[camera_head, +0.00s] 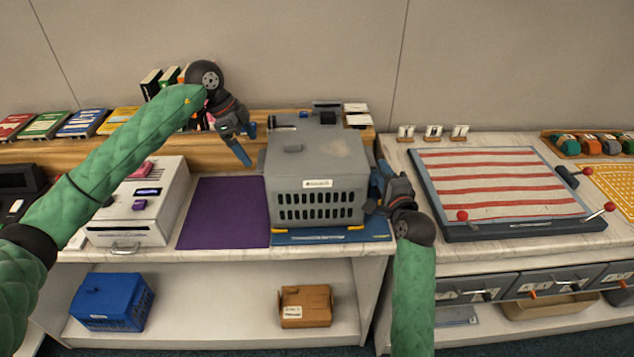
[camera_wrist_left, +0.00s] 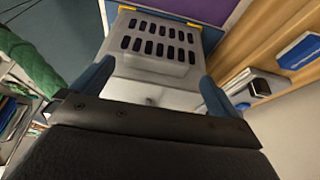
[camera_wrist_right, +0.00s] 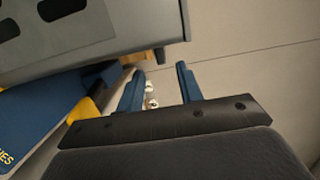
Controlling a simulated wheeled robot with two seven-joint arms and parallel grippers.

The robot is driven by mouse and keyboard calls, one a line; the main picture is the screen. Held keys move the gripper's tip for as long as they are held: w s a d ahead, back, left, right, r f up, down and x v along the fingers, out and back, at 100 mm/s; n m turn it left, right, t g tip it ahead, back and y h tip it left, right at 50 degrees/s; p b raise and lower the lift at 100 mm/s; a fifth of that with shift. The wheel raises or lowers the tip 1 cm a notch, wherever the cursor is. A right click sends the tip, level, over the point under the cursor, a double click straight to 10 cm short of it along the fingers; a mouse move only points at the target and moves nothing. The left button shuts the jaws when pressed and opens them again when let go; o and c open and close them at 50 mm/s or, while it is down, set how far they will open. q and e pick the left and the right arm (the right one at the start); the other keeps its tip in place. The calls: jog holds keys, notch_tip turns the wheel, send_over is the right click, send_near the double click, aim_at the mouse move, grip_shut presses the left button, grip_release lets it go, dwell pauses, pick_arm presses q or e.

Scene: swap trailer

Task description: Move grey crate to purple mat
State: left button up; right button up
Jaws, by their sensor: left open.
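The grey crate (camera_head: 315,175), with a slotted front and a white label, stands on a blue mat (camera_head: 335,237) with yellow corners. The purple mat (camera_head: 225,212) lies bare directly left of the crate. My left gripper (camera_head: 246,144) is open and empty at the crate's upper left; the crate also shows beyond its spread fingers in the left wrist view (camera_wrist_left: 150,70). My right gripper (camera_head: 376,187) is beside the crate's right side, near its front. In the right wrist view its fingers (camera_wrist_right: 160,88) are apart with nothing between them, and the crate is at upper left.
A white device (camera_head: 135,205) stands left of the purple mat. A striped board (camera_head: 498,185) with red-knobbed levers is on the right counter. A wooden ledge with books runs behind. A blue crate (camera_head: 112,302) and an orange crate (camera_head: 305,306) are on the shelf below.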

aim_at(258, 161)
pick_arm(q)
jog(key=x, duration=0.6)
pick_arm(e)
jog(key=w, duration=0.2)
jog(key=w+a, duration=0.1)
jog(key=w, duration=0.3)
jog(key=shift+a+r, duration=0.1)
jog(key=shift+a, duration=0.15)
pick_arm(q)
jog(key=shift+s+f, duration=0.15)
jog(key=shift+f, duration=0.15)
pick_arm(e)
jog(key=shift+w+a+r, duration=0.1)
jog(key=shift+w+a, duration=0.05)
jog(key=shift+w, duration=0.1)
pick_arm(q)
jog(key=c, duration=0.6)
pick_arm(e)
jog(key=c, duration=0.6)
pick_arm(q)
jog(key=c, duration=0.5)
pick_arm(e)
grip_shut()
pick_arm(q)
jog(key=shift+r, duration=0.1)
